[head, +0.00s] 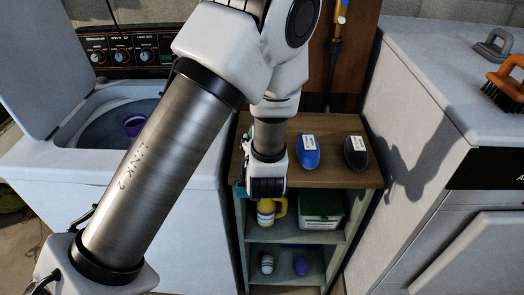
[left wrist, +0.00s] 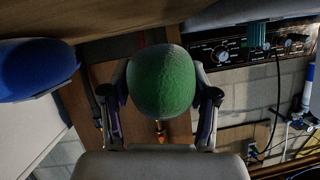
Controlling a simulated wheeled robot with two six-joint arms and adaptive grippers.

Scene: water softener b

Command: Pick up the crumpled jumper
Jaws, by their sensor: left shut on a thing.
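No crumpled jumper can be clearly made out in either view. My left gripper (left wrist: 161,100) is shut on a green rounded thing (left wrist: 163,78) with a finely textured surface, one finger on each side of it. In the head view my left gripper (head: 266,188) is at the left front of the wooden shelf top, and my own arm hides most of the held thing. My right gripper is in neither view.
A blue labelled item (head: 305,151) and a black one (head: 355,152) lie on the wooden top (head: 328,178). An open washer (head: 185,230) stands left, a white machine (head: 430,80) right. A yellow bottle (head: 268,212) and a green-and-white box (head: 321,207) sit below.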

